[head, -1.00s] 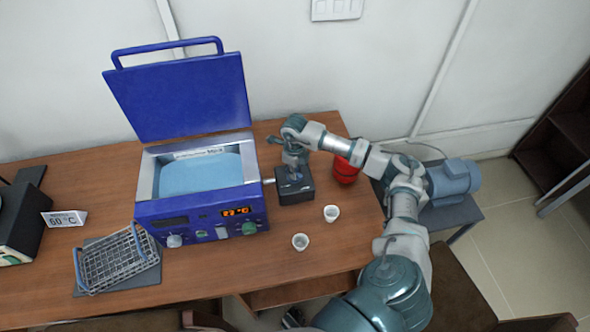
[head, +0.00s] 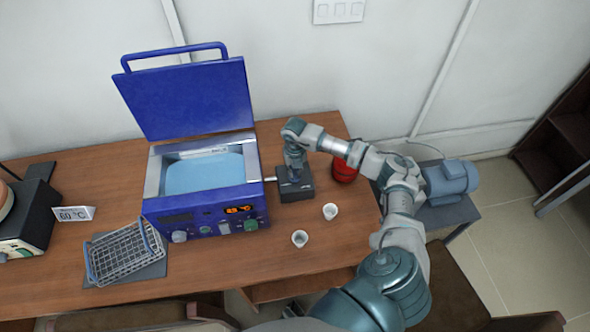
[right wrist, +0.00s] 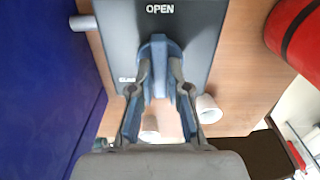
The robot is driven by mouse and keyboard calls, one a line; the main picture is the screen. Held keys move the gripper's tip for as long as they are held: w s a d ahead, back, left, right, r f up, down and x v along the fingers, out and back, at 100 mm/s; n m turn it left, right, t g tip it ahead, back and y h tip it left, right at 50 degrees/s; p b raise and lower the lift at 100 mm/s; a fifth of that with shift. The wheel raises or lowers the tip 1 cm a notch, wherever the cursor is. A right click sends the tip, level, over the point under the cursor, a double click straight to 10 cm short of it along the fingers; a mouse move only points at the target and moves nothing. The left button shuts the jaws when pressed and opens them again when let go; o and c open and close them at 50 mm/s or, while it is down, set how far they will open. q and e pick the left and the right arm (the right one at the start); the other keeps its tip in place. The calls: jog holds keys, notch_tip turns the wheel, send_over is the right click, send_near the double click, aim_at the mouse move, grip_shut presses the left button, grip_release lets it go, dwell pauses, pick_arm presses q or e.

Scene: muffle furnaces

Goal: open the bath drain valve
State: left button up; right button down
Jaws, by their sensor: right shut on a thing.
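The blue water bath (head: 205,222) stands on the table with its lid up and light blue water inside. A dark valve box (head: 298,194) sits at its right side, joined by a short pipe. In the right wrist view the box (right wrist: 198,30) shows the word OPEN at the top and a partly hidden CLOSE label at lower left. My right gripper (head: 295,172) reaches down onto the box from above. In the right wrist view its fingers (right wrist: 158,88) are shut on the blue valve handle (right wrist: 160,50), whose visible end lies just below OPEN. My left gripper is out of view.
Two white cups (head: 330,211) stand in front of the box. A red container (head: 344,169) is close to its right. A wire rack (head: 124,254) and a 60 °C sign (head: 74,213) are at the left.

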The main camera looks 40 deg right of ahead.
aim_at(295, 172)
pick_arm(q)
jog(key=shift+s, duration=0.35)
pick_arm(e)
jog(key=shift+m, duration=0.3)
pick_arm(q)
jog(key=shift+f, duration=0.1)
pick_arm(e)
jog(key=c, duration=1.1)
grip_release()
jog(key=shift+c, duration=0.2)
notch_tip(295, 172, up, 12)
jog(key=shift+d+f, duration=0.1)
jog(key=shift+f, duration=0.05)
